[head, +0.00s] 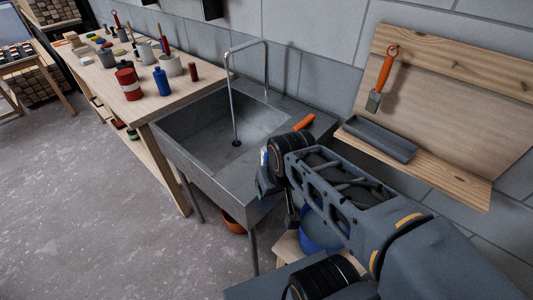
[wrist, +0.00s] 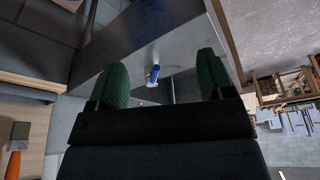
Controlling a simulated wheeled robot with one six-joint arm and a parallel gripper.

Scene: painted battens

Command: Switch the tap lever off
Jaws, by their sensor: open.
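The steel sink (head: 205,165) has a tall bent tap spout (head: 233,100) over its basin. A small blue lever-like piece with a whitish base, which looks like the tap lever (wrist: 154,74), is on the grey metal surface in the wrist view. A bit of blue and white (head: 263,156) beside my gripper in the head view may be the same piece. My gripper (wrist: 162,63) is open, with its green fingers apart on either side of the blue piece in the picture. I see no contact; the distance is unclear. In the head view my arm partly hides that sink corner.
An orange handle (head: 304,122) lies at the sink's right edge. A wooden board with shelf, grey tray (head: 379,138) and hanging brush (head: 382,78) is on the wall at right. A workbench (head: 110,80) with cans and bottles stands at left. The floor (head: 90,210) in front is clear.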

